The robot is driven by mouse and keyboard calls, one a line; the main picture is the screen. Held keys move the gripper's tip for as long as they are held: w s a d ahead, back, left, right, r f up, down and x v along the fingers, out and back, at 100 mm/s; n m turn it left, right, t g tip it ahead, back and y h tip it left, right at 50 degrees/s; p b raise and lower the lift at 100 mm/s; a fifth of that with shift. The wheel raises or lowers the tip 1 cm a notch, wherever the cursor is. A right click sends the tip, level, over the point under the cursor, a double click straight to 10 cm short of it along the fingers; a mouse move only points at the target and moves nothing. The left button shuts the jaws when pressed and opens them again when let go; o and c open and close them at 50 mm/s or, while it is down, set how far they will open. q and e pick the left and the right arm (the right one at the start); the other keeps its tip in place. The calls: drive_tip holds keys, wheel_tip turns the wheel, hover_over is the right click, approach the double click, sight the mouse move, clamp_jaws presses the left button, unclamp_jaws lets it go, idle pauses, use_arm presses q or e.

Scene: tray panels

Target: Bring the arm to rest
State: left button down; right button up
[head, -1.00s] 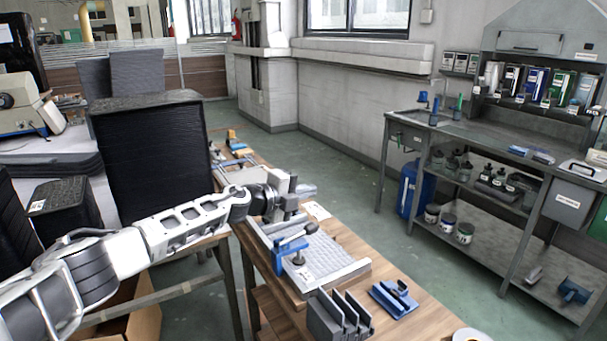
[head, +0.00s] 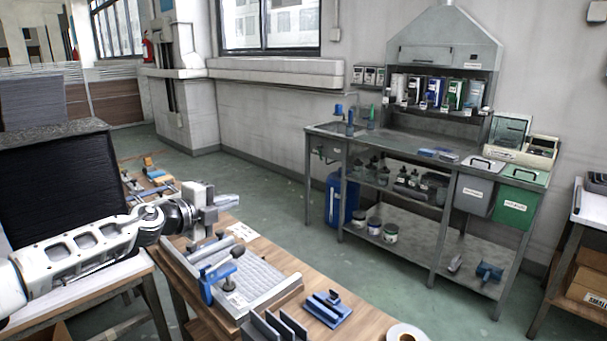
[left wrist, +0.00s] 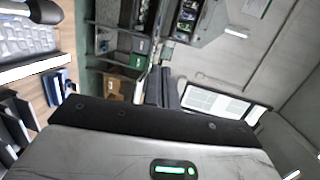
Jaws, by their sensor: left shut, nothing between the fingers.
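My left arm reaches in from the left of the head view. Its gripper (head: 203,222) is over the far left end of a grey fixture tray (head: 283,293) on the wooden table. The fingers are shut with nothing between them. Whether they touch the tray is unclear. In the left wrist view, a grey housing with a green light fills the bottom, and the fingertips cannot be made out. My right gripper is in neither view.
A blue clamp (head: 208,286) stands on the tray's near left side. Grey upright plates (head: 268,328), a blue block (head: 327,309) and a tape roll (head: 407,333) are nearby. A black stack (head: 60,185) stands behind my arm. Green floor lies clear before the workbench (head: 400,150).

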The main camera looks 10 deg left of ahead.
use_arm(q)
drive_tip(key=s+d+f+n+t+y, duration=0.2)
drive_tip(key=s+d+f+n+y, duration=0.1)
drive_tip(key=s+d+f+n, duration=0.8)
drive_tip(key=s+a+f+n+g+y, duration=0.15)
drive_tip(key=s+f+n+g, duration=0.25)
drive_tip(key=s, duration=0.7)
drive_tip(key=s+a+f+n+g+y, duration=0.1)
drive_tip(key=s+a+f+n+g, duration=0.25)
drive_tip(key=s, duration=0.85)
drive_tip(key=s+a+f+n+g+y, duration=0.1)
drive_tip(key=s+f+n+g+y, duration=0.25)
drive_tip(key=s, duration=0.75)
drive_tip(key=w+d+f+t+h, duration=0.4)
drive_tip(key=w+f, duration=0.1)
drive_tip(key=f, duration=0.4)
drive_tip(key=shift+w+d+f+m+t, duration=0.2)
drive_tip(key=shift+d+f+m+t, duration=0.1)
drive_tip(key=shift+m+t, duration=0.1)
